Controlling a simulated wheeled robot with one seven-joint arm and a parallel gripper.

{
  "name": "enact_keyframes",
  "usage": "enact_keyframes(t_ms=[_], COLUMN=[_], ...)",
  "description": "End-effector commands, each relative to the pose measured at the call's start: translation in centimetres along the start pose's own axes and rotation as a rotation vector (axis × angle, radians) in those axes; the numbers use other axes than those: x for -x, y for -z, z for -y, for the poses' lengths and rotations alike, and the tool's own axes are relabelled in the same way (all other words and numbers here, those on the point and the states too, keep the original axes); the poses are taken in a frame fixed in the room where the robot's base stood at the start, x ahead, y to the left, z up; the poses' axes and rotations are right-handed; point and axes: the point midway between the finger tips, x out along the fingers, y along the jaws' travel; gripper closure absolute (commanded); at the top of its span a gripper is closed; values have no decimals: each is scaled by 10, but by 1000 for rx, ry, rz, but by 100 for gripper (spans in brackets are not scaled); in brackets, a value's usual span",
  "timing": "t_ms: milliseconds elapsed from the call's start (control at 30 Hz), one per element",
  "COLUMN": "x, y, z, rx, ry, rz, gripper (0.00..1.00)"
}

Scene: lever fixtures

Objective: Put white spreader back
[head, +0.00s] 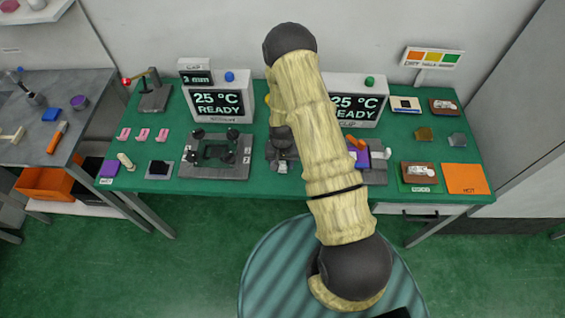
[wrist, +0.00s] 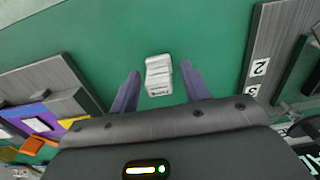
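A small white ridged piece (wrist: 158,76), which looks like the white spreader, shows between my fingers in the wrist view, over green table surface. My gripper (wrist: 160,70) is open, with a purple finger on each side of the piece and a visible gap to both. I cannot tell whether the piece lies on the table or how far below the fingertips it is. In the head view my arm covers much of this area; a pale bit (head: 282,167) shows beside it.
A dark fixture (head: 214,170) stands left of my gripper; its numbered edge (wrist: 258,70) is at right in the wrist view. Another fixture holds purple and orange parts (head: 359,157). Two READY display boxes (head: 218,121) stand behind. An orange mat (head: 465,178) lies far right.

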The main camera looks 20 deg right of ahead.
Motion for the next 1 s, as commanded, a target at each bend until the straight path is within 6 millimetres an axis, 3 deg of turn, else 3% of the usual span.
enact_keyframes(t_ms=[367, 1000], x=[10, 93], y=[1, 1], z=[-1, -1], rx=[-2, -2], ry=[0, 1], rz=[-2, -4], gripper=[53, 53])
